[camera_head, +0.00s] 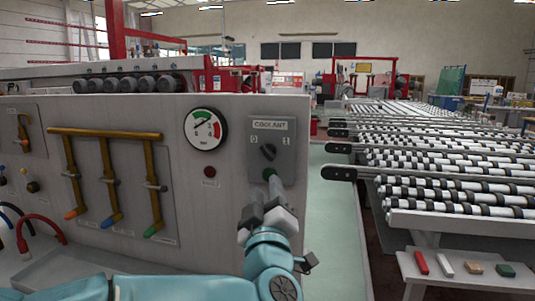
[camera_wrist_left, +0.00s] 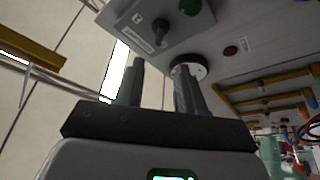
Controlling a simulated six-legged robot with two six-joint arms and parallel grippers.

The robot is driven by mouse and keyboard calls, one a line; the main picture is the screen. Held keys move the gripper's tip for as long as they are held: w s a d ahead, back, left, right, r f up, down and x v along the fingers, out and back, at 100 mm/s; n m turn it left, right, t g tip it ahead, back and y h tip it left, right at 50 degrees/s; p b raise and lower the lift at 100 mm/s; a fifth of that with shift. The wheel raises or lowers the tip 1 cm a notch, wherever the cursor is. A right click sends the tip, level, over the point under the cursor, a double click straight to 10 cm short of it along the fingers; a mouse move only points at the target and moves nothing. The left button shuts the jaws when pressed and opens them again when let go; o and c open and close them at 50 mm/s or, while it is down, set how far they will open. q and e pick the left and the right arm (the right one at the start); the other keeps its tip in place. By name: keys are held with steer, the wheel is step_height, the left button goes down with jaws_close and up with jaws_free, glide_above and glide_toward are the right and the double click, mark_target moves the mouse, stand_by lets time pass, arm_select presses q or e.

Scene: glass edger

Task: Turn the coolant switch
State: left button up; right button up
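The coolant switch (camera_head: 268,151) is a dark knob on a grey plate labelled COOLANT (camera_head: 270,125), with 0 at its left and 1 at its right. Which mark it points to is too small to tell. In the left wrist view the knob (camera_wrist_left: 160,29) is near the top, beyond the fingertips. My left gripper (camera_head: 268,190) is just below the knob in the head view, covering part of the plate's lower end. In the wrist view its two fingers (camera_wrist_left: 160,76) are apart with nothing between them. My right gripper is not in view.
A pressure gauge (camera_head: 206,130) and a dark red lamp (camera_head: 209,171) sit left of the switch. Brass pipes with coloured ends (camera_head: 108,132) stand out farther left. A green button (camera_wrist_left: 190,6) is near the knob. Roller conveyors (camera_head: 450,160) lie to the right.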

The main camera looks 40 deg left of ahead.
mark_target(267, 155)
arm_select(q)
steer(key=p+x, duration=0.3)
steer(key=x, duration=0.9)
steer(key=shift+w, duration=0.1)
steer(key=shift+w+a, duration=0.15)
steer(key=shift+w, duration=0.25)
steer(key=shift+s, duration=0.15)
